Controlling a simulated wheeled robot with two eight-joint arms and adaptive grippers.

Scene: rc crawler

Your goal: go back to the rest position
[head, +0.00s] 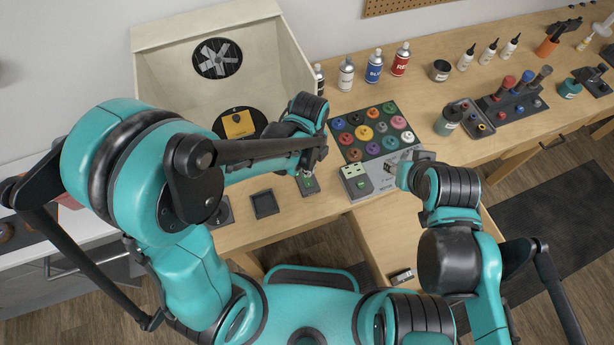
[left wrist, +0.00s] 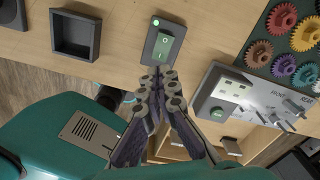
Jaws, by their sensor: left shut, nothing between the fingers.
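My left arm reaches in from the left in the head view, over the front of the workbench. Its gripper (head: 316,158) is small and partly hidden by its own wrist there. In the left wrist view the left gripper's fingers (left wrist: 160,80) are together with nothing between them. The fingertips show just below a small switch box (left wrist: 163,45) with a green light, and I cannot tell how high above the bench they are. My right arm is folded at the right of the head view. The right gripper's fingers cannot be made out there.
A gear board (head: 374,132) with several coloured gears stands right of the left gripper. A spray booth (head: 212,45) with a fan stands behind the left arm. A small empty black tray (head: 264,204) lies near the front edge. Spray cans (head: 375,66) and bottles stand at the back.

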